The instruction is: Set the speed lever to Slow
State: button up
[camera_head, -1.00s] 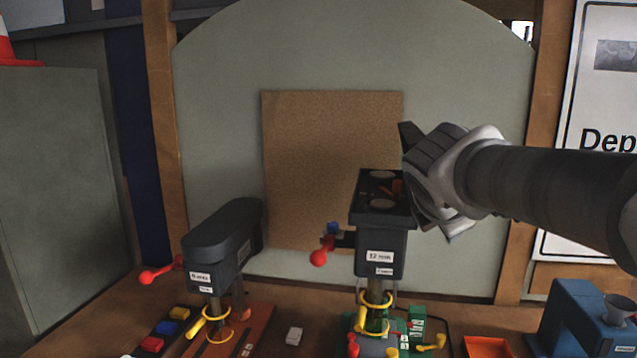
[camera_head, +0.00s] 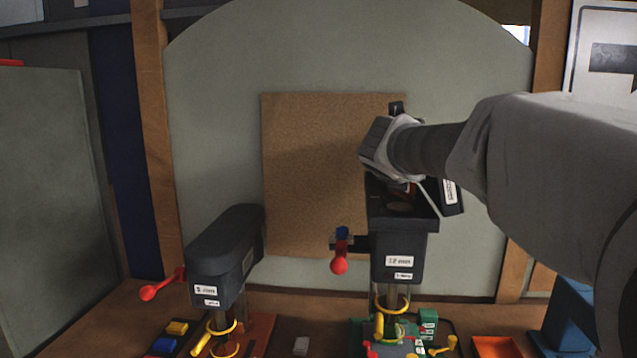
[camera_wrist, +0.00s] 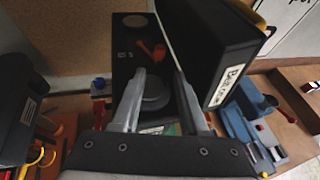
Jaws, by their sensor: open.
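The right-hand drill press (camera_head: 398,255) has its dark top box open. Inside, the wrist view shows a small orange-red lever (camera_wrist: 152,48) between a pale disc (camera_wrist: 135,20) and a grey pulley (camera_wrist: 155,92). I take it to be the speed lever; its setting marks are too small to read. The black belt cover (camera_wrist: 215,60) stands raised on the right side of the box. My gripper (camera_wrist: 158,78) is open above the box, its fingers on either side of the grey pulley, apart from the lever. In the head view my gripper (camera_head: 395,165) partly hides the box interior.
A second drill press (camera_head: 225,255) stands at left with a red-knobbed handle. A red knob (camera_head: 339,265) and a blue knob (camera_head: 342,232) stick out left of the right press. An orange tray (camera_head: 495,346) and a blue machine (camera_wrist: 255,115) lie to the right.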

jog(key=p+x, duration=0.1)
jog(key=x, duration=1.4)
jog(key=shift+w+f+p, duration=0.1)
jog(key=shift+f+p, duration=0.1)
jog(key=shift+p, duration=0.1)
grip_shut()
dwell(0.7)
